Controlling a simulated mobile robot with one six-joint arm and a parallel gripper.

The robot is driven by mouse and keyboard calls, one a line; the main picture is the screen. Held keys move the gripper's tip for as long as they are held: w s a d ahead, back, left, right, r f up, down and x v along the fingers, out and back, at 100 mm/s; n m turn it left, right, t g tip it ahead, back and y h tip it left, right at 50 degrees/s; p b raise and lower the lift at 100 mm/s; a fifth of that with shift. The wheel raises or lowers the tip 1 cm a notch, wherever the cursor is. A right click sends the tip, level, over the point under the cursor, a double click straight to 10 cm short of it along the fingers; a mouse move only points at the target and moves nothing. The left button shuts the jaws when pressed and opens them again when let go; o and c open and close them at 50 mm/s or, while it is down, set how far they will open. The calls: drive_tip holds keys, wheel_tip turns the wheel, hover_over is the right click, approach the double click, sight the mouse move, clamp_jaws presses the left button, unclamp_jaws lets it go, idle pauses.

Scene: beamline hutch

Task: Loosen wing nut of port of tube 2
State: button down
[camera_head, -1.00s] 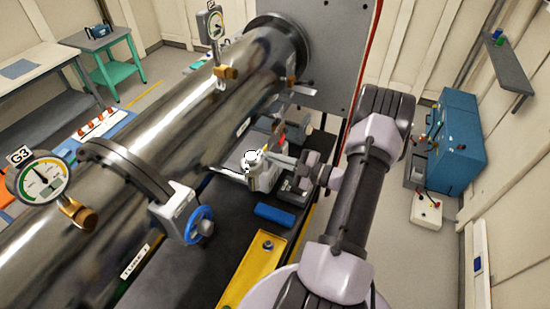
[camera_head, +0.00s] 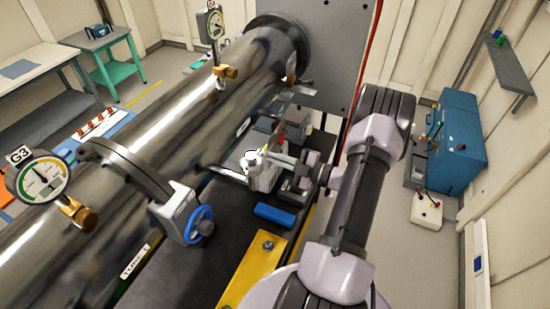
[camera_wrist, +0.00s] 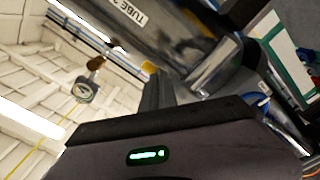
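Tube 2 is the far section of the large polished metal tube (camera_head: 185,105); its label "TUBE 2" (camera_wrist: 130,12) shows in the wrist view. My gripper (camera_head: 222,172) reaches left to the lower near side of this section. In the wrist view a dark finger (camera_wrist: 157,90) stands near a shiny metal piece (camera_wrist: 215,66) below the tube; I cannot tell whether they touch. I cannot make out the port's wing nut in either view, nor whether the gripper holds anything. My gripper body with a green light fills the bottom of the wrist view.
A blue block (camera_head: 275,215) and a yellow plate (camera_head: 252,270) lie below my gripper. A grey upright panel (camera_head: 335,60) stands behind.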

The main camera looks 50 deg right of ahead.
drive_tip(key=shift+f, duration=0.1)
drive_tip(key=shift+r+n+b, duration=0.2)
drive_tip(key=shift+n+b, duration=4.1)
drive_tip(key=shift+n, duration=1.8)
drive_tip(key=shift+r+n+b, duration=0.2)
drive_tip(key=shift+n+b, duration=4.05)
drive_tip(key=shift+n, duration=1.85)
drive_tip(key=shift+r, duration=0.1)
drive_tip(key=c, duration=1.9)
unclamp_jaws()
drive_tip(key=shift+a, duration=0.1)
drive_tip(key=v, duration=1.7)
drive_tip(key=shift+s, duration=0.25)
